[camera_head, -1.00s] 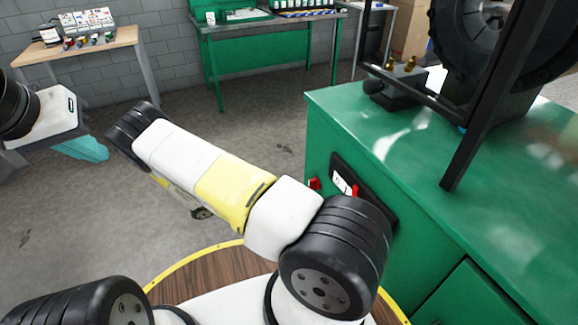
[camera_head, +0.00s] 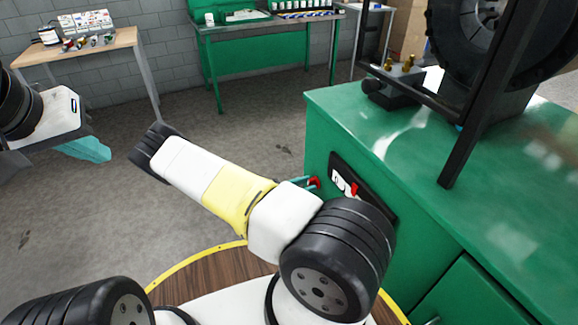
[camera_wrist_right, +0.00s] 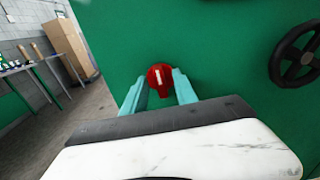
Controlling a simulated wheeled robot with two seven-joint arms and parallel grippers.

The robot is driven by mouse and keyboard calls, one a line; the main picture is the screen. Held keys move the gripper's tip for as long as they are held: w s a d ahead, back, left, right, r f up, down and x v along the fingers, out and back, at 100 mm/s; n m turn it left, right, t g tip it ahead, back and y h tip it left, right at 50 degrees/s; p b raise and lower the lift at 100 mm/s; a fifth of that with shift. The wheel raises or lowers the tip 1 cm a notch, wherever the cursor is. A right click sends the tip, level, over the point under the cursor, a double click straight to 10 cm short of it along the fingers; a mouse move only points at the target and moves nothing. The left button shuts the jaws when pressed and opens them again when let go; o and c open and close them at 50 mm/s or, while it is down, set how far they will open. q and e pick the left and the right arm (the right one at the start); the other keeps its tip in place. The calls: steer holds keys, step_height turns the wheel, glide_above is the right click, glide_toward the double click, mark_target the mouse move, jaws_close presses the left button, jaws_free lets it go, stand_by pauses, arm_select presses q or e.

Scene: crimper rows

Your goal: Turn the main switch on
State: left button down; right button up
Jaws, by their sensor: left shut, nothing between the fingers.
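The main switch (camera_wrist_right: 160,80) is a round red knob with a white, nearly upright mark, on the green cabinet's side. In the head view it is a small red shape (camera_head: 314,182) left of the black panel. My right gripper (camera_wrist_right: 159,82) is open, with one teal finger on each side of the knob; I cannot tell whether they touch it. In the head view its teal fingers (camera_head: 300,182) show at the knob, partly hidden by my right arm. My left gripper (camera_head: 84,148) is shut and empty, over the floor at the far left.
The green cabinet (camera_head: 430,170) fills the right side, with a black frame and wheel on top. A black panel (camera_head: 378,204) with a red rocker is right of the knob. A black handwheel (camera_wrist_right: 297,55) shows in the wrist view. Floor to the left is clear.

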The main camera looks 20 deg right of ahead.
jaws_close()
stand_by(0.3)
steer(key=m, duration=0.8)
steer(key=shift+s+f+m, duration=0.1)
steer(key=shift+s+m, duration=0.05)
steer(key=shift+m, duration=0.15)
steer(key=m, duration=0.9)
steer(key=shift+f, duration=0.2)
steer(key=shift+s+m, duration=0.1)
steer(key=shift+m, duration=0.2)
